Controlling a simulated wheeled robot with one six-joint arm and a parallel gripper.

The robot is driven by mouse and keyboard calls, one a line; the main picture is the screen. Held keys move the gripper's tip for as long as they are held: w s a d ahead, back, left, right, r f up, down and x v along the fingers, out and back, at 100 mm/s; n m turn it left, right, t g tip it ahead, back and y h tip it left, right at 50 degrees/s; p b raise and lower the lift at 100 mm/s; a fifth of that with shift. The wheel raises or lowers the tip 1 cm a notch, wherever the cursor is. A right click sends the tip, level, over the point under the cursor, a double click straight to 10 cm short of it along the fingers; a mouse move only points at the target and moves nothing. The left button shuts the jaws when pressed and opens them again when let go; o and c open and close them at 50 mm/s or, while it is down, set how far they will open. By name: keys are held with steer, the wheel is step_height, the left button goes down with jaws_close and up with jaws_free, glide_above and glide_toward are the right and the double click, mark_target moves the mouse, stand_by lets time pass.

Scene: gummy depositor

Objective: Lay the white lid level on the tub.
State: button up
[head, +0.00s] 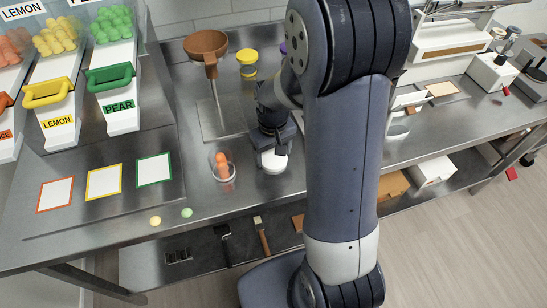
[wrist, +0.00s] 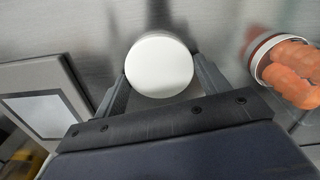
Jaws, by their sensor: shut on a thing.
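The white lid (head: 274,163) is a round disc, and it also shows in the wrist view (wrist: 159,65) between my two fingers. My gripper (head: 272,151) points down and is shut on it, low over the steel bench; I cannot tell whether the lid touches the bench. A clear tub (head: 224,176) with orange gummies stands upright to the left of my gripper in the head view. It has no lid on it. In the wrist view the tub (wrist: 263,47) is at the upper right, apart from the lid, its rim showing and its right part cut off.
A brown funnel on a stand (head: 207,47) is behind the tub. Yellow (head: 48,93) and green (head: 110,77) dispensers stand at the left. A yellow gummy (head: 155,221) and a green gummy (head: 187,213) lie near the front edge. My arm hides the bench's middle.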

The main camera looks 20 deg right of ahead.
mark_target(273, 157)
steer(key=shift+c, duration=1.1)
step_height(273, 157, up, 10)
steer(key=shift+b, duration=0.35)
